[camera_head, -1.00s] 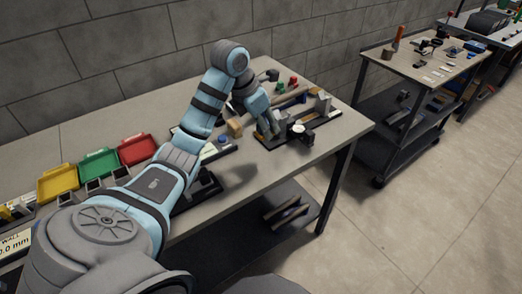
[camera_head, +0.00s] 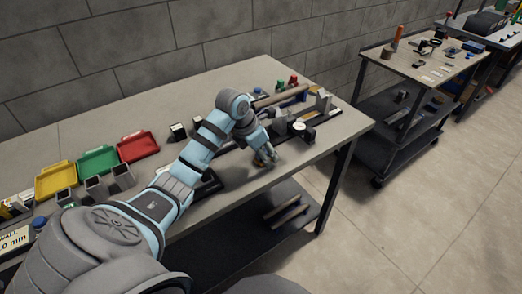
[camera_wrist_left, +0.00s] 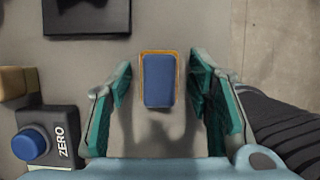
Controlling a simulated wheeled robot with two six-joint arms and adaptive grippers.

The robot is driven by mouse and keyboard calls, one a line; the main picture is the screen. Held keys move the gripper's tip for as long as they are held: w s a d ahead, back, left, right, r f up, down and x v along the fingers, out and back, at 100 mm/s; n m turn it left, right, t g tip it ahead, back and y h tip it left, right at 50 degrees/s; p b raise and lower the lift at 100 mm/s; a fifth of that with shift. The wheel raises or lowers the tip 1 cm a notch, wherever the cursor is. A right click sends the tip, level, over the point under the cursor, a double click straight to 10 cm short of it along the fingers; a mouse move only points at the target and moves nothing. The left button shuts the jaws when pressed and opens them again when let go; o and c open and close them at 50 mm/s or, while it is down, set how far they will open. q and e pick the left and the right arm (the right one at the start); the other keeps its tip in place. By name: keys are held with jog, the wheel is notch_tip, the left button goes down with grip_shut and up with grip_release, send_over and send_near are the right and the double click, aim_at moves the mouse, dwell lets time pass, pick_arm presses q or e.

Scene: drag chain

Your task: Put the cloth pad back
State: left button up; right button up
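A blue rectangular pad (camera_wrist_left: 158,82), which looks like the cloth pad, lies on the grey tabletop inside a thin orange outline in the left wrist view. My left gripper (camera_wrist_left: 160,72) is open, with one green-lined finger on each side of the pad and a gap on both sides. In the head view my left gripper (camera_head: 264,158) points down close over the table's front edge and mostly hides the pad. My right gripper is in neither view.
A dark box with a blue ZERO button (camera_wrist_left: 30,143) and a tan block (camera_wrist_left: 17,82) stand left of the gripper. A dark plate (camera_wrist_left: 87,16) lies beyond. Red (camera_head: 138,147), green (camera_head: 98,160) and yellow (camera_head: 56,180) trays stand farther left on the table.

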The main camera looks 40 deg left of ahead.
pick_arm(q)
jog(key=shift+r, duration=0.25)
jog(key=p+v, duration=0.1)
jog(key=v, duration=1.1)
jog(key=shift+w, duration=0.1)
